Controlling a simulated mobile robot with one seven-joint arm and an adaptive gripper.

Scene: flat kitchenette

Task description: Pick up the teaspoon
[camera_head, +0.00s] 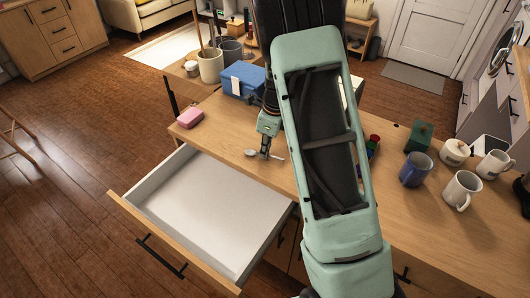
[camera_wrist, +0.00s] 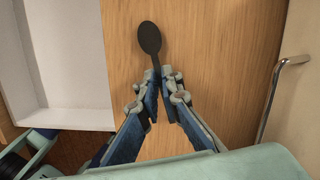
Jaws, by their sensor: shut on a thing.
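The teaspoon (camera_head: 250,153) lies near the front edge of the wooden counter, by the open drawer. In the wrist view it looks dark, with its oval bowl (camera_wrist: 149,38) pointing away from my gripper. My gripper (camera_head: 265,153) points down at the counter and is shut on the spoon's handle. In the wrist view the fingertips (camera_wrist: 160,78) meet around the handle, and the handle's lower part is hidden between the fingers. I cannot tell whether the spoon is clear of the counter.
An open, empty drawer (camera_head: 146,214) juts out below the counter (camera_head: 224,122). A pink block (camera_head: 190,118) and a blue box (camera_head: 242,80) stand at left. Mugs (camera_head: 462,190) and a green box (camera_head: 418,136) stand at right. A metal bar handle (camera_wrist: 276,92) is close on the wrist view's right.

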